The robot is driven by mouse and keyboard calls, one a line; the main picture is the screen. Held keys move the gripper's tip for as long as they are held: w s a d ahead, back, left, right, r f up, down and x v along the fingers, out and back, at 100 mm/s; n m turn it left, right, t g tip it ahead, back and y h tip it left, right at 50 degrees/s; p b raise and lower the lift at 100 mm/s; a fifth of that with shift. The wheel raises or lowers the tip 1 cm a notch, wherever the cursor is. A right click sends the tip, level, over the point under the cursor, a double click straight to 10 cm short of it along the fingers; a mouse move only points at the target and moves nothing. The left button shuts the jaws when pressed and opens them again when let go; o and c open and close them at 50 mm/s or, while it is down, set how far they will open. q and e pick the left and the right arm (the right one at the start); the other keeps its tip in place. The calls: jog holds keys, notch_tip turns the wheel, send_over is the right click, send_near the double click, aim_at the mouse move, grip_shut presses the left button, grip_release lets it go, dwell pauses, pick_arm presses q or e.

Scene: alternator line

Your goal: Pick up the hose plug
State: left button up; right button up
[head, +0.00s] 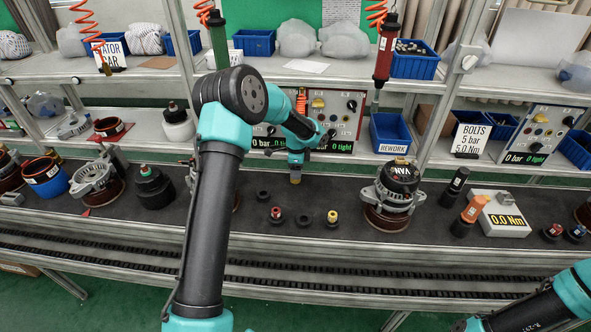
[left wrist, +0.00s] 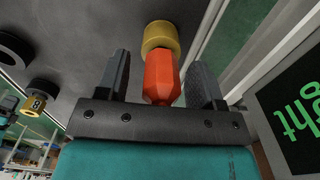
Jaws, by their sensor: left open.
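An orange faceted plug with a yellow end, which looks like the hose plug (left wrist: 162,78), is between the fingers of my left gripper (left wrist: 159,72) in the left wrist view. The fingers are open, with a gap on each side of it. In the head view my left gripper (head: 295,164) points down over the dark mat, and a small yellowish end (head: 296,179) shows just below it. The rest of the plug is hidden there by the gripper. Of my right arm, only links show at the bottom right; its gripper is not in view.
A red-topped piece (head: 276,214) and a yellow-topped piece (head: 332,216) stand in front of the gripper near empty black rings (head: 305,221). An alternator (head: 394,197) stands to the right. A test panel (head: 335,118) is close behind the gripper.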

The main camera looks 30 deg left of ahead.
pick_arm(q)
jog(key=c, duration=0.9)
jog(key=shift+r, duration=0.1)
jog(key=shift+r, duration=1.45)
jog(key=shift+s+r, duration=0.15)
jog(key=shift+r, duration=0.15)
jog(key=s+d, duration=0.2)
jog(key=s, duration=0.2)
jog(key=s+d+r, duration=0.1)
jog(key=s+d, duration=0.2)
jog(key=s, duration=0.2)
jog(key=s+d, duration=0.3)
jog(key=s, duration=0.1)
jog(key=shift+s+d+r, duration=0.15)
jog(key=shift+s, duration=0.1)
